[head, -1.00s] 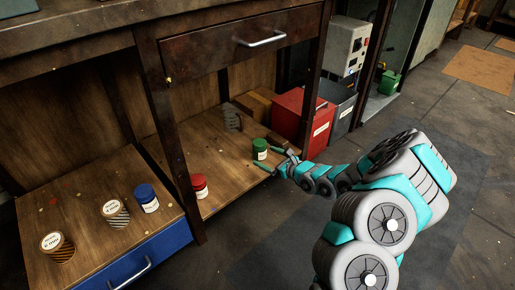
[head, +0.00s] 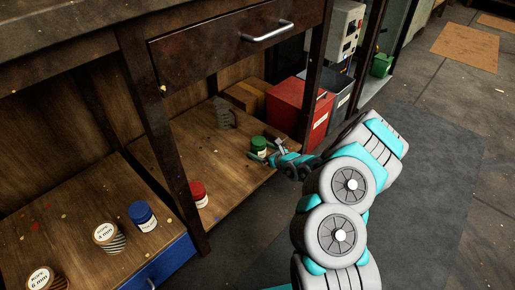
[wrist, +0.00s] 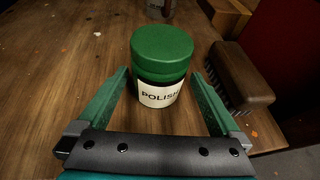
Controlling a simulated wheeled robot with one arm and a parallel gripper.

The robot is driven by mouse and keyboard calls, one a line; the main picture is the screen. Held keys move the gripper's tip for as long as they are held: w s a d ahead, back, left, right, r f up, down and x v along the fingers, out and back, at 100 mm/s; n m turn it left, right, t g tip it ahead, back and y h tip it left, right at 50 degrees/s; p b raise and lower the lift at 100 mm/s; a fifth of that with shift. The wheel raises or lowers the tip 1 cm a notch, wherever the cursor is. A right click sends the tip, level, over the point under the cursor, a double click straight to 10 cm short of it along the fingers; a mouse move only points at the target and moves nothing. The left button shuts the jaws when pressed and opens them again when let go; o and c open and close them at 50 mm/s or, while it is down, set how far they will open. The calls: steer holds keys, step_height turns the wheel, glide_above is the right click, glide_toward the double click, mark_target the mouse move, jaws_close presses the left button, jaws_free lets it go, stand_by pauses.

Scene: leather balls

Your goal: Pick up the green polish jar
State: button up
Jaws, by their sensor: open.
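The green polish jar (head: 259,146) stands upright on the wooden lower shelf (head: 228,178) of the workbench. In the wrist view the jar (wrist: 161,66) has a green lid and a white label reading POLISH. My gripper (head: 264,153) is at the jar. In the wrist view its two green fingers (wrist: 160,98) are spread, one to each side of the jar's lower part, with gaps between. The jar appears to stand at or just beyond the fingertips; I cannot tell how deep it is between them.
A brush (wrist: 238,85) lies close to the right finger. A red jar (head: 198,194) stands nearer on the shelf, beside a bench leg (head: 170,130). A red bin (head: 297,112) is at the right. A blue jar (head: 143,215) and rope spools (head: 109,237) stand at the left.

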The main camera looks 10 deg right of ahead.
steer(key=shift+b+x, duration=0.5)
steer(key=shift+x, duration=2.05)
steer(key=shift+a+r, duration=0.15)
jaws_close()
